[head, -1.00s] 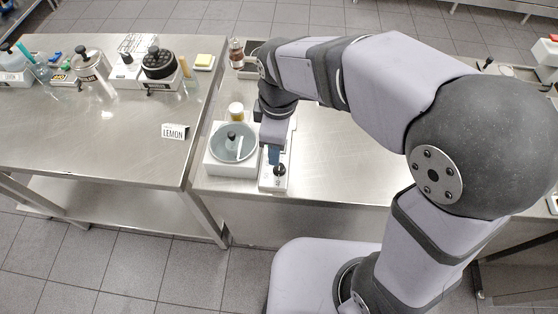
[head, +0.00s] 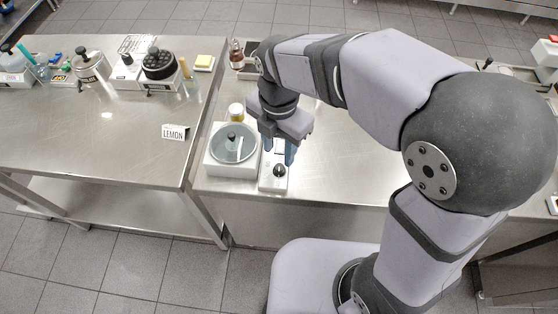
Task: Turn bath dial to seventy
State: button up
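The bath (head: 232,143) is a white square unit with a round grey basin and a dark-knobbed lid, at the left end of the right-hand steel table. Beside it on the right is a narrow white control box (head: 267,185) with a black dial (head: 279,171) near its front end. The dial's markings are too small to read. My gripper (head: 279,153) is above the box, just behind the dial, with its two bluish fingers spread apart and nothing seen between them. The fingers look apart from the dial. The back part of the box is hidden by my gripper.
A brown bottle (head: 236,55) stands farther back. The left table holds a LEMON card (head: 174,132), a black round rack (head: 159,63) and a metal pot (head: 89,66). The steel surface (head: 340,165) right of the box is clear.

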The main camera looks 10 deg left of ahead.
aim_at(279, 167)
jog(key=shift+f+p, duration=0.45)
jog(key=shift+f, duration=2.85)
jog(key=shift+c, duration=0.3)
grip_shut()
